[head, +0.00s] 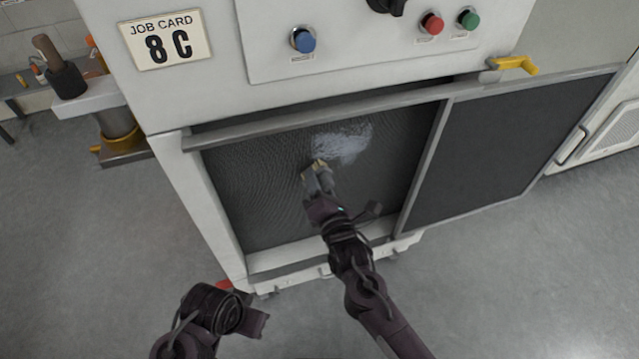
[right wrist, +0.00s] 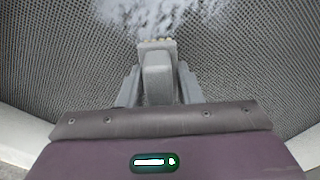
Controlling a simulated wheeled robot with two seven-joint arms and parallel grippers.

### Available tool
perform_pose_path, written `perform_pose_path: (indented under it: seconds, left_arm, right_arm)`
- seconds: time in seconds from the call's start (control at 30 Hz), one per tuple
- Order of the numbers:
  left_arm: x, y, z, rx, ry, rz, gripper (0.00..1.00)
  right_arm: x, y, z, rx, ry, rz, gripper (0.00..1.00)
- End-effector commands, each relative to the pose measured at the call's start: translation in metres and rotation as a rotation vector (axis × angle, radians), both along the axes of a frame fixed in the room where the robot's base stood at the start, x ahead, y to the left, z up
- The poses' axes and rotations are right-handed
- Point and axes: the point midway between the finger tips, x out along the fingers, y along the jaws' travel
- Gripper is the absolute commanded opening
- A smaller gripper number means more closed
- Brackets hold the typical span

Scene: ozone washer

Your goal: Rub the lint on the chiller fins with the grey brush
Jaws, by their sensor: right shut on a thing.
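The chiller fins (head: 260,185) are a dark, fine-patterned panel inside the open front of the white machine. A whitish patch of lint (head: 342,141) lies on their upper middle part; it also shows at the top of the right wrist view (right wrist: 165,12). My right gripper (head: 319,180) is shut on the grey brush (right wrist: 157,72), whose pale bristles point toward the fins just below the lint. Whether the bristles touch the fins, I cannot tell. My left gripper (head: 258,323) is low in the head view, away from the machine; its jaws do not show clearly.
A dark screen panel (head: 510,150) in a grey frame stands to the right of the fins, with a yellow handle (head: 514,65) above it. Blue (head: 303,40), red and green buttons sit above. A side shelf (head: 92,98) holds a dark cup with a tool.

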Motion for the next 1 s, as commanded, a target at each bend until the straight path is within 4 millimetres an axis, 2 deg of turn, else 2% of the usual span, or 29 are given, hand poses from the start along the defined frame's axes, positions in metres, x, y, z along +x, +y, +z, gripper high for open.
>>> perform_pose_path:
  seconds: [0.77, 1.0]
  left_arm:
    - [0.000, 0.000, -0.003, -0.001, 0.000, 0.000, 0.36]
    - [0.000, 0.000, 0.003, 0.000, 0.000, 0.000, 0.36]
  right_arm:
    - [0.014, 0.005, 0.000, 0.001, 0.000, 0.000, 0.09]
    - [0.016, -0.004, 0.002, -0.002, -0.001, 0.000, 0.09]
